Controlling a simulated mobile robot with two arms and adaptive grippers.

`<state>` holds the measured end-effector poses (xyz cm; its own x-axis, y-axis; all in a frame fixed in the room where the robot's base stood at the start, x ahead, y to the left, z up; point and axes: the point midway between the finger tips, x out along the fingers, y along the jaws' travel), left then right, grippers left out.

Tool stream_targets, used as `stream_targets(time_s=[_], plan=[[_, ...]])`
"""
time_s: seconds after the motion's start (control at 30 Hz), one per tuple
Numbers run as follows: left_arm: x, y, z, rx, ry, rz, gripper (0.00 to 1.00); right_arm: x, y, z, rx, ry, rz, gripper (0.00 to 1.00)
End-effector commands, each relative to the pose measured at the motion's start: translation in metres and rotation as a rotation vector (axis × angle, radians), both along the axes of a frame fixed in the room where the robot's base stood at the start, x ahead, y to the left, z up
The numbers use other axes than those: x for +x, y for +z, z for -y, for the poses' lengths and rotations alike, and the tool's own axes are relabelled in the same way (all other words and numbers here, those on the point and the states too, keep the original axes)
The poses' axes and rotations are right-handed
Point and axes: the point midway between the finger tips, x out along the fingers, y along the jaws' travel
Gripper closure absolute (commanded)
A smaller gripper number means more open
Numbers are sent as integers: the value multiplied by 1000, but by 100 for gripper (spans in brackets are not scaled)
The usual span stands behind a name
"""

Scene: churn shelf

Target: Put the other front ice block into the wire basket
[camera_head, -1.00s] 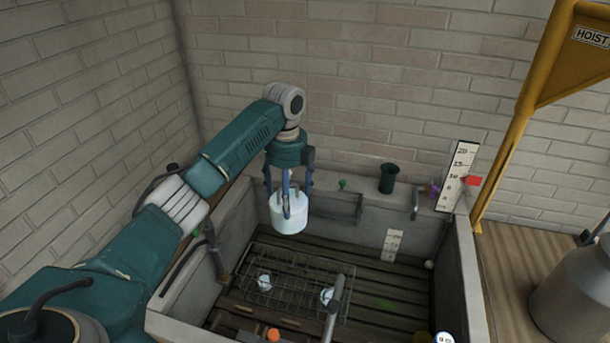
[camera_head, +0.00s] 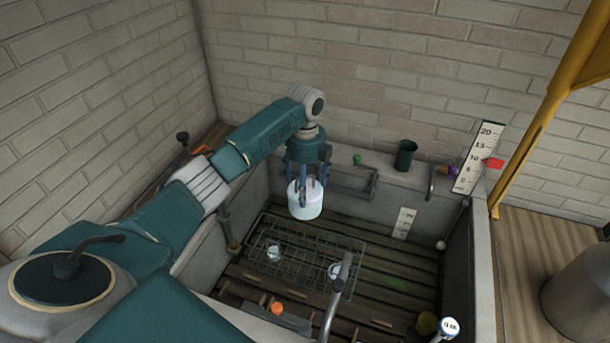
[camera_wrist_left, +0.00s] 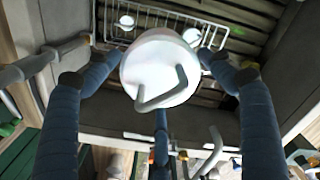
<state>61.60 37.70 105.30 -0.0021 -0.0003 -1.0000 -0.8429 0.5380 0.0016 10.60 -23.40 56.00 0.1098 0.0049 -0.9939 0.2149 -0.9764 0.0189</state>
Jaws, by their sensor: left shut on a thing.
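My left gripper (camera_head: 306,188) is shut on a pale bluish-white cylinder, which I take to be the ice block (camera_head: 307,204), with fingers around its sides. It hangs roughly upright above the far part of the wire basket (camera_head: 348,291), not touching it as far as I can see. In the left wrist view the block (camera_wrist_left: 160,68) has a bent grey handle on top, and part of the basket (camera_wrist_left: 150,15) shows beyond it. Two small pale round things (camera_head: 274,252) (camera_head: 335,270) are inside the basket. My right gripper is not in view.
The basket sits on the slatted floor (camera_head: 395,283) of a walled grey trough. A grey curved pipe (camera_head: 334,305) rises before the basket's near right part. A dark green cup (camera_head: 405,155) stands on the back ledge, with a scale board (camera_head: 477,158) to its right.

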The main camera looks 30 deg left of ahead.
Motion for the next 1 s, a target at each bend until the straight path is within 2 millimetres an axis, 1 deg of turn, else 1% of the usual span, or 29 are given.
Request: stream_targets(time_s=[0.03,0.07,0.17,0.27,0.4,0.5,0.57,1.0], plan=[[0,-6,0,-1,1,-1,77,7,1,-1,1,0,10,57],[0,-10,0,-1,1,0,77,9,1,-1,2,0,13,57],[0,-22,0,0,2,0,77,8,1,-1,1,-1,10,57],[0,-37,0,-1,2,1,77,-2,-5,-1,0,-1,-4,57],[0,-55,0,-1,0,1,77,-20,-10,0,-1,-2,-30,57],[1,-72,0,0,0,4,77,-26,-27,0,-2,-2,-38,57],[1,-80,0,0,0,4,77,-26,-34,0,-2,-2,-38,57],[1,-136,0,1,1,3,77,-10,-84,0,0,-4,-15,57]])
